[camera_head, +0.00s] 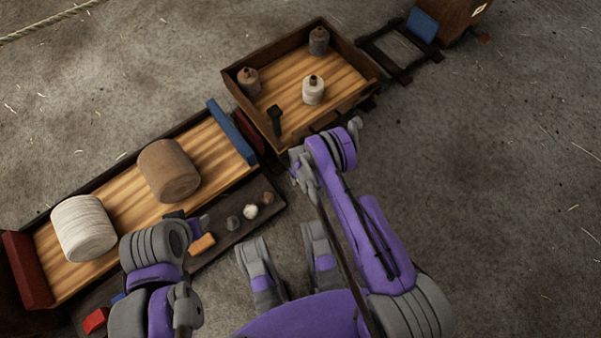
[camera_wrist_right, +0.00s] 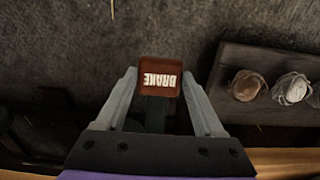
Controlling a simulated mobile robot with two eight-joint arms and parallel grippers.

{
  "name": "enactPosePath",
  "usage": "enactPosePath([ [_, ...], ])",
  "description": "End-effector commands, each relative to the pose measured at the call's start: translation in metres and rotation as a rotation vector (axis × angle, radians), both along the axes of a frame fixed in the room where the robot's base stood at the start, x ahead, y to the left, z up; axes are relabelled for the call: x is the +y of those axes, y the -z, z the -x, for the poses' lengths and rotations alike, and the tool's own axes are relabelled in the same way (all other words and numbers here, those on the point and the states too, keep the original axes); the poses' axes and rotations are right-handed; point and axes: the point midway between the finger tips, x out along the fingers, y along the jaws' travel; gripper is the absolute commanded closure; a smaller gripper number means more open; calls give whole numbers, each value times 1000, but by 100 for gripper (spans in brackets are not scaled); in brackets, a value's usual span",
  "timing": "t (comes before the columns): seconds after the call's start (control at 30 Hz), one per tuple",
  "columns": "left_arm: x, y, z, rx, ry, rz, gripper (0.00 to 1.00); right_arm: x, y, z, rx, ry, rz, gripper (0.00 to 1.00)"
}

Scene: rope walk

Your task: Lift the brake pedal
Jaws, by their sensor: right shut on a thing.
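The brake pedal (camera_wrist_right: 160,76) is a dark red-brown block with white BRAKE lettering, upside down in the right wrist view. A dark stem shows below it. My right gripper (camera_wrist_right: 159,92) has one grey finger on each side of the pedal and is shut on it. In the head view my right gripper (camera_head: 300,170) is between the two wagons, and the pedal cannot be made out clearly there. My left gripper (camera_head: 186,220) is over the near edge of the left wagon. Its fingers are mostly hidden by its wrist.
The left wagon (camera_head: 215,150) carries a white spool (camera_head: 83,228) and a brown spool (camera_head: 168,170). A dark side board (camera_head: 232,238) holds several small knobs. The right wagon (camera_head: 345,90) holds three bottle-like bobbins and a dark hammer-shaped piece (camera_head: 275,120). Bare floor lies to the right.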

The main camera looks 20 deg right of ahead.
Motion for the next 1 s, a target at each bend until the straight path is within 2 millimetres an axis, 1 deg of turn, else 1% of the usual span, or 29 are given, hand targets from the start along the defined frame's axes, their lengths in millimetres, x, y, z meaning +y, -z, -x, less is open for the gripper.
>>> enactPosePath([
  [0.23,0,-1,0,0,0,0,50,0,-2,0,0,0,0,100],
  [0.37,0,-6,1,1,0,0,50,0,-18,1,-1,0,0,100],
  [0.4,0,-7,1,1,0,0,50,0,-25,0,-2,0,-1,100],
  [0.5,0,-7,1,1,0,0,50,2,-35,-4,-5,-1,-2,100],
  [0.77,0,-7,1,1,0,0,50,3,-35,-6,-5,-1,-3,100],
  [0.8,0,-7,1,1,0,0,50,3,-35,-6,-6,-1,-3,23],
  [0.93,0,-7,1,1,0,0,50,3,-35,-5,-4,-1,-3,0],
  [1.0,0,-7,1,1,0,0,50,2,-35,-5,-3,0,-2,0],
])
